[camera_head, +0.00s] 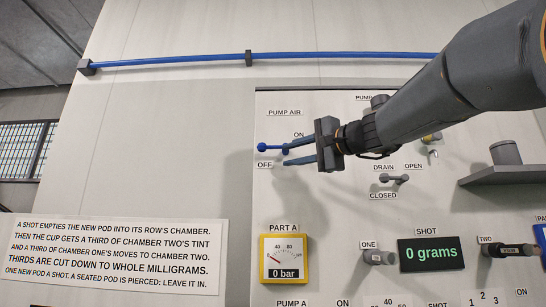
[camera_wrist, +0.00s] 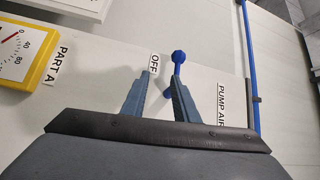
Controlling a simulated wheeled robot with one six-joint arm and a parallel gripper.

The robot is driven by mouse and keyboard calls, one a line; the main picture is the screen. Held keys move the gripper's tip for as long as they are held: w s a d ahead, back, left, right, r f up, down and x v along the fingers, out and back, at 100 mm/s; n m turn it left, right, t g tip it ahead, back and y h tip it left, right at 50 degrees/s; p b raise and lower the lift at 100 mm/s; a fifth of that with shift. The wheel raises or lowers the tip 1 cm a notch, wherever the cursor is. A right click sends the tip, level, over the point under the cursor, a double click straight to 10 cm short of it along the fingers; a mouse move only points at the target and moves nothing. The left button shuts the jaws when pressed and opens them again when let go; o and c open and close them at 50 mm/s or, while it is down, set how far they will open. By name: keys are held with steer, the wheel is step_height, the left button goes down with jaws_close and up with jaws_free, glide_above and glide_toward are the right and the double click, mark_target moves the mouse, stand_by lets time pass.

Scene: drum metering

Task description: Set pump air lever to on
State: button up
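The pump air lever (camera_head: 266,148) is a blue handle with a round knob at its left end, on the panel below the PUMP AIR label. It lies roughly level, with ON marked above and to its right and OFF just below it. My gripper (camera_head: 286,157) is open, its blue-grey fingers pointing left at the lever's right end. In the wrist view the lever's knob (camera_wrist: 179,56) shows beyond the fingertips of my gripper (camera_wrist: 162,82), nearer the right finger. The lever's base is partly hidden behind that finger. I cannot tell whether a finger touches it.
The drain lever (camera_head: 394,179) is below my gripper. The yellow PART A gauge (camera_head: 284,258) reads 0 bar. Knobs ONE (camera_head: 377,257) and TWO (camera_head: 512,250) flank the shot display (camera_head: 431,253), reading 0 grams. A grey shelf (camera_head: 505,174) juts out right. A blue pipe (camera_head: 200,59) runs above.

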mark_target(275, 147)
steer(key=shift+y, duration=0.3)
steer(key=w+a+r+p, duration=0.1)
steer(key=a, duration=0.1)
steer(key=w+a+r+p, duration=0.1)
steer(key=w, duration=0.1)
steer(key=w+a+r+p, duration=0.1)
steer(key=w+a+r, duration=0.1)
steer(key=shift+a+p, duration=0.3)
steer(key=shift+c, duration=0.3)
steer(key=shift+f, duration=0.1)
jaws_close()
